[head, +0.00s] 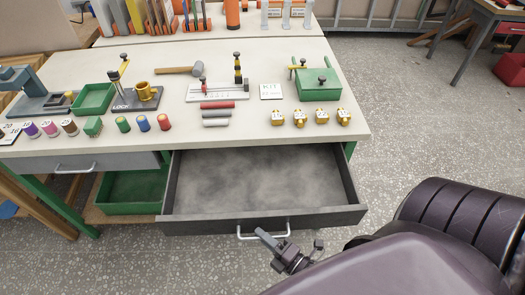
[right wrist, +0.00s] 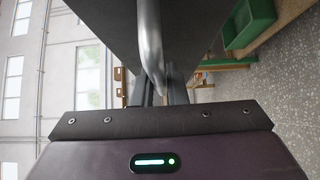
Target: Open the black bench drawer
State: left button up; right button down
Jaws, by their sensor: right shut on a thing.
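The black bench drawer (head: 345,214) is pulled well out from under the worktop in the head view, and its grey interior looks empty. Its silver bar handle (head: 286,233) is on the middle of the front panel. My right gripper (head: 264,235) is at this handle, shut on it. In the right wrist view, the handle (right wrist: 149,40) runs down between the fingers of my right gripper (right wrist: 157,92), beside the dark drawer front (right wrist: 105,25). My left gripper is not in view.
The workbench top (head: 230,140) carries a hammer (head: 180,70), coloured pots, gold parts and a green box (head: 318,84). A closed grey drawer (head: 120,162) is on the left, above a green bin (head: 133,190). Speckled floor (head: 410,120) is clear to the right.

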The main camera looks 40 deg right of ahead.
jog(key=shift+s+a, duration=0.45)
jog(key=shift+s, duration=0.25)
jog(key=shift+s+a, duration=0.4)
jog(key=shift+s, duration=0.25)
jog(key=c, duration=1.4)
grip_release()
jog(key=shift+c, duration=0.2)
jog(key=shift+w, duration=0.1)
jog(key=b+v, duration=0.1)
jog(key=v, duration=0.7)
